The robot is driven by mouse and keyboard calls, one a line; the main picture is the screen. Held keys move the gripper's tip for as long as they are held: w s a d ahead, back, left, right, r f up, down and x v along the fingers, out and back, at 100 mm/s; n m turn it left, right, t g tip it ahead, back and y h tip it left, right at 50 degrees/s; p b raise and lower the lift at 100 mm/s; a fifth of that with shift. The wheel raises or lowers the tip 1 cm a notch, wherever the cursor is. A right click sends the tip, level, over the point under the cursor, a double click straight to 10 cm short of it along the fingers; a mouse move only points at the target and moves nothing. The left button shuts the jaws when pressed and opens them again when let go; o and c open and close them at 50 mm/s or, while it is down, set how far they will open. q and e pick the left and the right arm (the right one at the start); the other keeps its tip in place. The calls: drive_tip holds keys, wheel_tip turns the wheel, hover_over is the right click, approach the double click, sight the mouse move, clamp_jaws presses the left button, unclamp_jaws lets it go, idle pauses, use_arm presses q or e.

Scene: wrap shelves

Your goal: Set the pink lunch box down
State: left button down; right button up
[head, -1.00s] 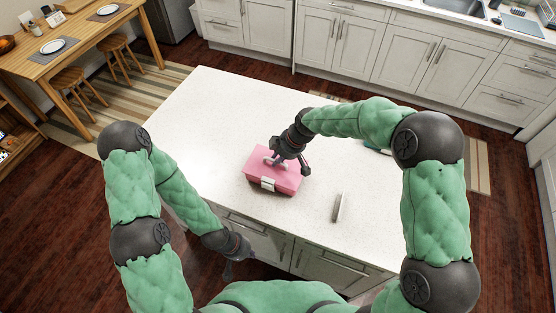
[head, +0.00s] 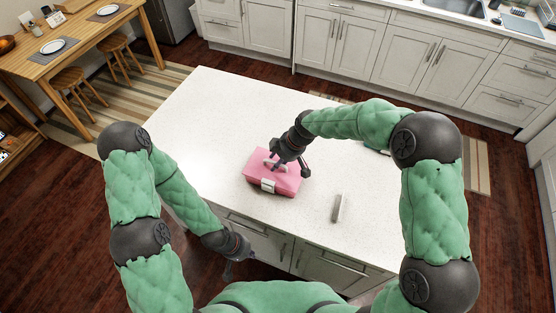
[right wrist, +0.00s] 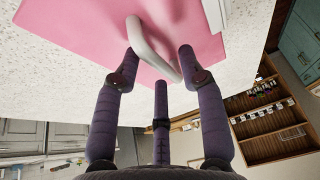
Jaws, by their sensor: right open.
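The pink lunch box (head: 272,184) sits on the white countertop near its front edge, with a pale handle on top and a pale latch on its front. My right gripper (head: 289,168) is just above it, at the handle. In the right wrist view, the fingers of my right gripper (right wrist: 160,70) are spread apart, with the handle (right wrist: 152,50) between and beyond the fingertips. The pink lid (right wrist: 80,25) fills the upper left there. My left gripper (head: 240,268) hangs empty in front of the counter, its fingers apart.
The island countertop (head: 205,110) is mostly bare, with free room to the left and behind the box. A thin pale upright object (head: 337,207) stands right of the box. A small teal item (head: 377,150) is partly hidden behind my right arm.

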drive_tip(key=v, duration=1.2)
drive_tip(key=shift+a, duration=0.1)
drive_tip(key=shift+p, duration=0.35)
